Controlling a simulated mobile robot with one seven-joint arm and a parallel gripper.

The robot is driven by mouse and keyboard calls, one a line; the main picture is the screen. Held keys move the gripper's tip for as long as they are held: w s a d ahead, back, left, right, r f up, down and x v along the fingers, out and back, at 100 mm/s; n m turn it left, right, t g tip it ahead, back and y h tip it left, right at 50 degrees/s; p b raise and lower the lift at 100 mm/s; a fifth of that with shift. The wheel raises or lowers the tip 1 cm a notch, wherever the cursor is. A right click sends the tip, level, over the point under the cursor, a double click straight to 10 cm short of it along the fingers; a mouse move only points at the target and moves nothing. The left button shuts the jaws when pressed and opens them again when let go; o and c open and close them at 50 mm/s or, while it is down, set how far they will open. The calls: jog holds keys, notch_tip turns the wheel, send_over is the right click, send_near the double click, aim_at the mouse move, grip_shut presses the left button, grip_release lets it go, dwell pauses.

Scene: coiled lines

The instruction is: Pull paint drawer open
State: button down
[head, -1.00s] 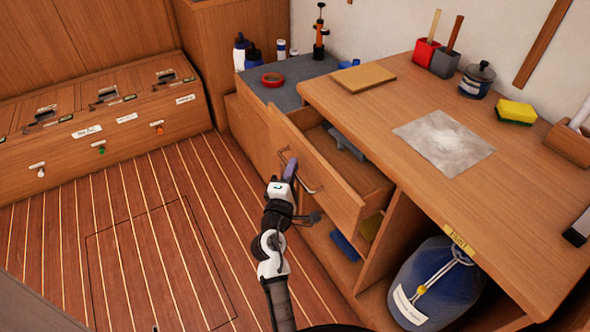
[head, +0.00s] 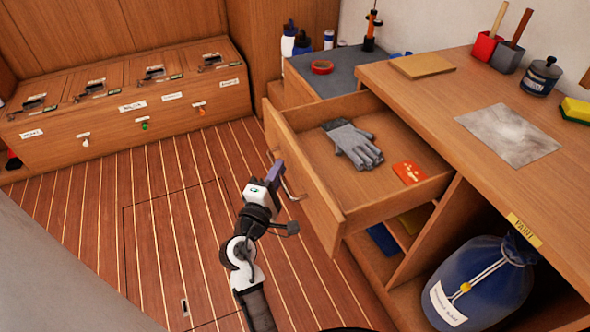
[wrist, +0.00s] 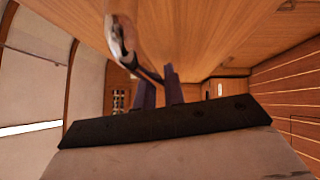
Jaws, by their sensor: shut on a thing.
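The paint drawer (head: 310,185) stands well open under the wooden workbench in the head view. Grey gloves (head: 354,144) and a red-orange card (head: 408,173) lie inside it. A curved metal handle (head: 289,186) is on its front. My gripper (head: 274,172) is at the handle, shut on it, with the arm reaching in from below. In the wrist view my gripper's fingers (wrist: 160,92) show close together, with the pale, blurred handle (wrist: 122,40) in front of them. The exact contact is partly hidden.
A yellow PAINT label (head: 525,230) marks the bench edge above a blue sack (head: 480,285) in an open bay. A row of wooden lockers (head: 130,105) stands at the back left. The striped wooden floor (head: 160,230) left of the drawer is clear.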

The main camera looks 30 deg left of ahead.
jog(key=shift+s+a, duration=0.6)
jog(key=shift+s, duration=0.1)
jog(key=c, duration=1.5)
grip_release()
jog(key=shift+d+f, duration=0.1)
